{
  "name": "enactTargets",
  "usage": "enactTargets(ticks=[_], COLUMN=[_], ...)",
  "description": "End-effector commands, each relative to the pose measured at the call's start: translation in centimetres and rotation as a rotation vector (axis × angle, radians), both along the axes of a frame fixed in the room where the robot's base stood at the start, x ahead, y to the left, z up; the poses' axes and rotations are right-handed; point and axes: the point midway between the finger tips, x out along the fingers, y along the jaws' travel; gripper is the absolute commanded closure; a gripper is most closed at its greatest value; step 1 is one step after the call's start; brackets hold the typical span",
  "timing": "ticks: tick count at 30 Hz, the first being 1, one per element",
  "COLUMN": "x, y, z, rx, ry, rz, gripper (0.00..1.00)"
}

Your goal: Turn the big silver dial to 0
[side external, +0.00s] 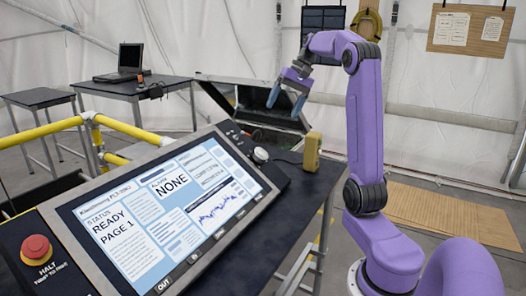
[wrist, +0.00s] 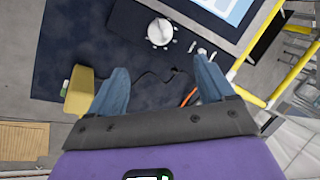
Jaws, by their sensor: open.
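The big silver dial (side external: 260,155) sits on the dark panel at the right end of the console's screen. In the wrist view the round dial (wrist: 160,32) shows from above, with a pale pointer-like ridge on it. Its markings are too small to read, so I cannot tell its setting. My gripper (side external: 287,100) hangs in the air above and behind the console, apart from the dial. In the wrist view its two blue fingers (wrist: 160,84) are spread wide with nothing between them, and the dial lies beyond the fingertips.
A yellow device (side external: 312,151) stands on the dark table right of the dial. Several small knobs (side external: 232,131) and a cable lie nearby. A red halt button (side external: 36,250) is at the console's front left. Yellow rails (side external: 95,120) run behind. The air around my gripper is clear.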

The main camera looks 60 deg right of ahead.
Motion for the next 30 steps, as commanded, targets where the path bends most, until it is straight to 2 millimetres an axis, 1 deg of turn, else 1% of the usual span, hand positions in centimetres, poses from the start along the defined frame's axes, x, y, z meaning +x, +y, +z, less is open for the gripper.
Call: enactTargets(ticks=[5, 21, 25, 30], x=[0.8, 3.9, 4.5, 4.9], y=[0.9, 3.7, 4.3, 4.6], z=[-2.5, -11.7, -13.4, -14.7], rx=[0.002, 0.002, 0.001, -0.001], ry=[0.003, 0.003, 0.002, 0.0], rz=[0.002, 0.003, 0.002, 0.001], gripper=[0.18, 0.18, 0.18, 0.18])
